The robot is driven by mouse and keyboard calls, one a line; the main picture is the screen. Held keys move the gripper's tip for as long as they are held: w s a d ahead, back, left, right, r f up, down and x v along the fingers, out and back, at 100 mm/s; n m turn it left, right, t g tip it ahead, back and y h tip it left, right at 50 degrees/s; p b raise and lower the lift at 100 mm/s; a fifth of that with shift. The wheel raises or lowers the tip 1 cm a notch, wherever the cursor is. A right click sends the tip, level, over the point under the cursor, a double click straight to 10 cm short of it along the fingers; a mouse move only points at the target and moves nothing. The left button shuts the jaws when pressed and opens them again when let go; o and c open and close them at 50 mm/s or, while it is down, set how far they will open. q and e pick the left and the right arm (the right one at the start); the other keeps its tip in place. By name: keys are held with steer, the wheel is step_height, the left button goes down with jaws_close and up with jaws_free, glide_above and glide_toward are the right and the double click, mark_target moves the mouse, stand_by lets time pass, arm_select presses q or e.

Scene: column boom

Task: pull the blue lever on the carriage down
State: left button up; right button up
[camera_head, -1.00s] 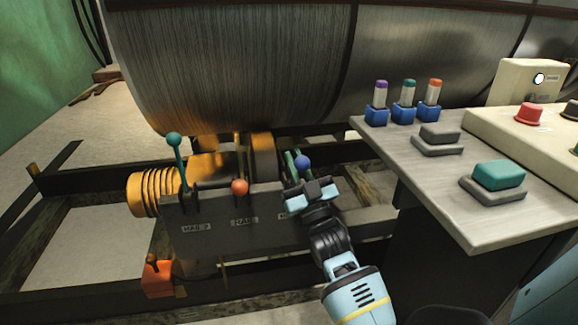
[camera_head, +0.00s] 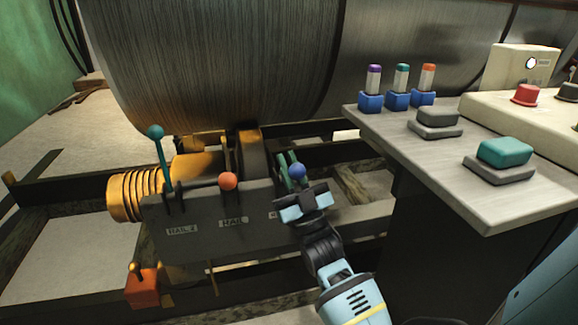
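The carriage (camera_head: 215,215) is a dark box in the lower middle with three levers. The blue lever's round knob (camera_head: 297,171) is at its right end, just above my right gripper (camera_head: 303,196). The gripper reaches up from the lower right, its two light-blue fingers side by side against or right in front of the lever. The lever's lower part is hidden behind them, and I cannot tell whether they close on it. The teal lever (camera_head: 157,133) stands upright at the left. The orange lever knob (camera_head: 228,181) sits lower, in the middle. My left gripper is not in view.
A grey console (camera_head: 395,140) with several switches and buttons stands close to the right of my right arm. Dark rails run beneath, and an orange box (camera_head: 142,288) is at lower left.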

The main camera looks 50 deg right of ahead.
steer(key=o, duration=0.4)
steer(key=v, duration=0.8)
stand_by(0.5)
